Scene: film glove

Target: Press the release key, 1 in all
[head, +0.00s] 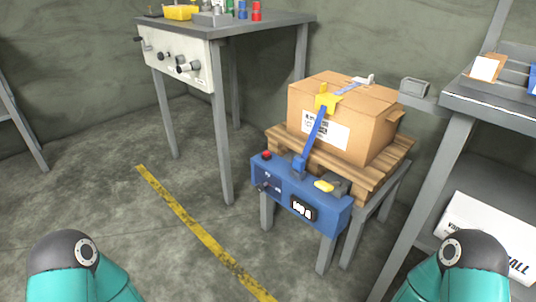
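A blue control box (285,192) is fixed to the front of a small grey stand. Its top carries a red button (266,154) at the left and a yellow key (323,186) at the right. I cannot tell from labels which of these is the release key. A blue strap (313,137) runs from the box up to a yellow clamp (326,98) on a cardboard box (374,118). Only teal and grey links of my two arms show, at the bottom left and bottom right. Both grippers are out of view.
The cardboard box sits on a wooden pallet (383,168) on the stand. A grey workbench (233,27) with small coloured items stands behind left. A shelf bench (498,101) with a white carton (480,232) stands right. The floor left of a yellow line (198,228) is clear.

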